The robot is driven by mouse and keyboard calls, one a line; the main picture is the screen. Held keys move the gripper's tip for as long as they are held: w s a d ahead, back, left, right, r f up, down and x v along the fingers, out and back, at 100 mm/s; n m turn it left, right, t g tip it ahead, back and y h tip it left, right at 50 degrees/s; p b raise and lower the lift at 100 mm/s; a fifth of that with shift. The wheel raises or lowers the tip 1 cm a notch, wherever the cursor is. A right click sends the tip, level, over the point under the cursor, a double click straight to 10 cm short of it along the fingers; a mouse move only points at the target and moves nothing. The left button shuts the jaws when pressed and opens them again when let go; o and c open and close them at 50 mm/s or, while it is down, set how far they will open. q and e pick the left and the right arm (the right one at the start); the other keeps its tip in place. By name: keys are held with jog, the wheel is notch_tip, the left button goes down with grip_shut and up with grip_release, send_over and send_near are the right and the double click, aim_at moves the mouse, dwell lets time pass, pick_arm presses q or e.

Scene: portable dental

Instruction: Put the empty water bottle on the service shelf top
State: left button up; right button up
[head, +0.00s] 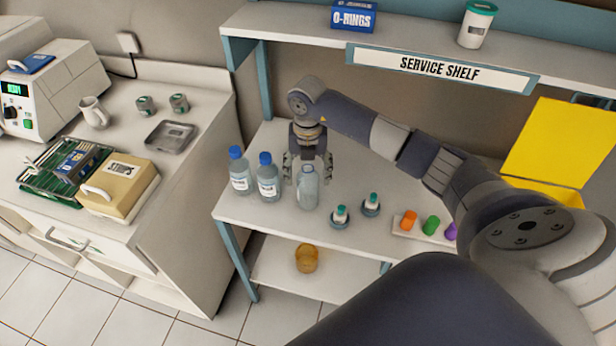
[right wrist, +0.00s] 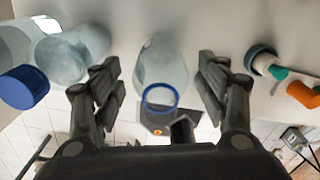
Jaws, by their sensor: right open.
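The empty water bottle (head: 308,188) is clear and has no cap; it stands upright on the lower worktop of the service shelf, right of two blue-capped bottles (head: 239,172) (head: 267,178). My right gripper (head: 306,170) is at the bottle's neck and upper body. In the right wrist view the open bottle (right wrist: 161,75), with a blue ring at its mouth, lies between the two spread fingers, with gaps on both sides. The service shelf top (head: 400,48) is the white upper board above the SERVICE SHELF sign. My left gripper is not in view.
The shelf top carries a blue O-RINGS box (head: 354,16) and a white jar with a green lid (head: 476,24). Two small green-capped vials (head: 340,216) (head: 371,205) stand right of the bottle. A tray with orange, green and purple pieces (head: 408,228) lies further right.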

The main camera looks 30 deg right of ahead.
notch_tip(320, 180, up, 10)
jog(key=b, duration=0.2)
jog(key=shift+r, duration=0.25)
